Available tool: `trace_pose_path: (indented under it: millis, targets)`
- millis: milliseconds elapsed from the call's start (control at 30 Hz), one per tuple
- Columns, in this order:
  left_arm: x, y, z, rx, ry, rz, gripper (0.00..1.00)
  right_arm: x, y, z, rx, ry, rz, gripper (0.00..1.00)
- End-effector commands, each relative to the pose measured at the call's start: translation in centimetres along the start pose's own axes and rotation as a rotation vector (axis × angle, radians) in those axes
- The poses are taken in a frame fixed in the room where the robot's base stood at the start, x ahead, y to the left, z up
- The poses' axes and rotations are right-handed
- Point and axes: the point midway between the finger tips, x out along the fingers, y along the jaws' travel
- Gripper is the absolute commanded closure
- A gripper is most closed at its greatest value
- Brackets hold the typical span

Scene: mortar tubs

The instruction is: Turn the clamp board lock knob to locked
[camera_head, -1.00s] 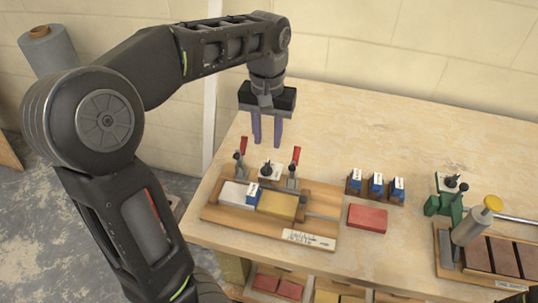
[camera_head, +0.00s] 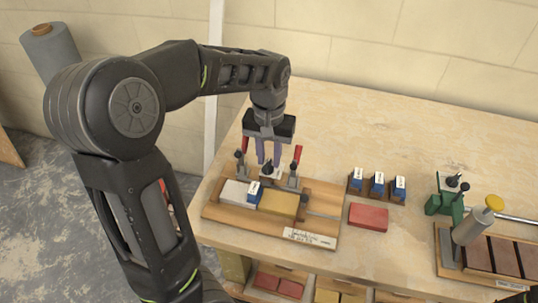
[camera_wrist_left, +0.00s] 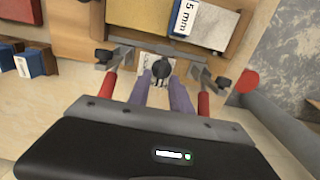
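The clamp board (camera_head: 318,228) is a wooden fixture near the table's left front, with a grey block, a yellow block (camera_head: 278,204) and a blue spacer marked 5 mm (camera_wrist_left: 184,18) in it. Its black lock knob (camera_head: 267,168) sits on a small white plate at the back edge, between two red-handled clamps; the knob also shows in the wrist view (camera_wrist_left: 161,69). My left gripper (camera_head: 269,162) points down at the knob, its purple fingers apart on either side of it (camera_wrist_left: 161,76). I cannot tell whether they touch it. The knob's setting is not readable.
The red clamp handles (camera_head: 297,154) stand close beside my left fingers. Several blue spacers (camera_head: 377,184) stand in a wooden rack to the right, with a red block (camera_head: 368,217) before it. A green fixture and a yellow-capped tube (camera_head: 473,223) stand farther right. The table's back is clear.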

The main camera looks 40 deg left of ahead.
Motion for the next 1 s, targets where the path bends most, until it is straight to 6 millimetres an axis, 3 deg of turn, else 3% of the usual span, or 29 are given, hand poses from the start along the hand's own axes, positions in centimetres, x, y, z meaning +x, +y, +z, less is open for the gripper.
trace_pose_path:
  millis: [300,1000]
  targets:
    - [-0.04,0.01,-0.01,0.000,0.001,0.000,1.00,0.00,0.00,0.00,0.000,0.000,0.000,0.72]
    - [-0.06,0.04,-0.02,0.032,0.001,0.000,1.00,-0.02,-0.01,0.00,0.000,0.000,0.000,0.72]
